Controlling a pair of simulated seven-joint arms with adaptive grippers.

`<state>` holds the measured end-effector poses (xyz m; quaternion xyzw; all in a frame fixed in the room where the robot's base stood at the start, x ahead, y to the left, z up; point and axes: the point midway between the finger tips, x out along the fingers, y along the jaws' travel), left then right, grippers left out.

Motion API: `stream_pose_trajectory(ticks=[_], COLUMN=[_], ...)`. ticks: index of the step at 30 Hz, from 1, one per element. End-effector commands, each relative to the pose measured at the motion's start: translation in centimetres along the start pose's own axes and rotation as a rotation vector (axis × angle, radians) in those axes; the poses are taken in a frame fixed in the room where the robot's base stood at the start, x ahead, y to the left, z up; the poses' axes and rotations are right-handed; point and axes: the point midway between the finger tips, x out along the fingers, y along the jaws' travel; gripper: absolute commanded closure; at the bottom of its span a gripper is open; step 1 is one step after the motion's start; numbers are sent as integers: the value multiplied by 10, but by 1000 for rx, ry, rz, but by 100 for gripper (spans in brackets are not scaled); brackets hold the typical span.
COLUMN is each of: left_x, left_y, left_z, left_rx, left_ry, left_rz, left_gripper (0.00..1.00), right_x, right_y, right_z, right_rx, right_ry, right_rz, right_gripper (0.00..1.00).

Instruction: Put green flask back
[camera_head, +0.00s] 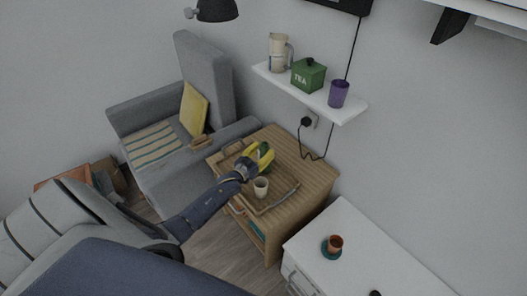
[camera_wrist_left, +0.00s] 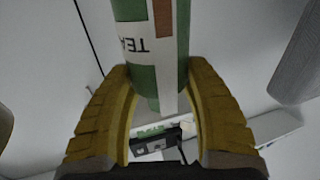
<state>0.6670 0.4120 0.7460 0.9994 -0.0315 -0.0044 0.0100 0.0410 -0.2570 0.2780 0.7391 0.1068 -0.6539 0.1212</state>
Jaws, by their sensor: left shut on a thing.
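The green flask (camera_wrist_left: 135,60) shows in the left wrist view as a green and white cylinder with an orange-brown patch and the letters TEA upside down. My left gripper (camera_head: 262,157) is shut on it, with yellow fingers on both sides. In the wrist view the gripper (camera_wrist_left: 162,95) fills the lower middle. In the head view the gripper is over the wooden side table (camera_head: 312,178), and the fingers hide most of the flask. I cannot tell whether its base touches the tray (camera_head: 283,198). My right gripper is not in view.
A pale cup (camera_head: 261,187) stands on the tray, close to the gripper. A white wall shelf (camera_head: 318,102) holds a cream jug (camera_head: 279,54), a green TEA box (camera_head: 308,75) and a purple cup (camera_head: 339,94).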

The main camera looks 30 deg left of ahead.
Motion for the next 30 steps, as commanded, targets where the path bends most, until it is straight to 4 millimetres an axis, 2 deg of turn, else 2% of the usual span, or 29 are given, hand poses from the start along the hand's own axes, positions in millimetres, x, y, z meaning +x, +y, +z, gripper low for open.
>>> stream_pose_trajectory(ticks=[11,12,16,17,27,30], left_x=[0,0,0,0,0,-10], left_y=[0,0,0,0,0,0], left_z=[2,3,3,3,-1,1], left_rx=[-1,0,0,0,0,0], left_ry=[2,0,0,0,1,-3], left_rz=[0,0,0,0,0,0], left_gripper=[97,44,28,26,26,26], right_x=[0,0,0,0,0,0], right_y=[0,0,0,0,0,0], right_z=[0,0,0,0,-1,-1], right_rx=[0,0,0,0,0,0], right_ry=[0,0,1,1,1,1], right_rz=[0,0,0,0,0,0], right_gripper=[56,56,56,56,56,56])
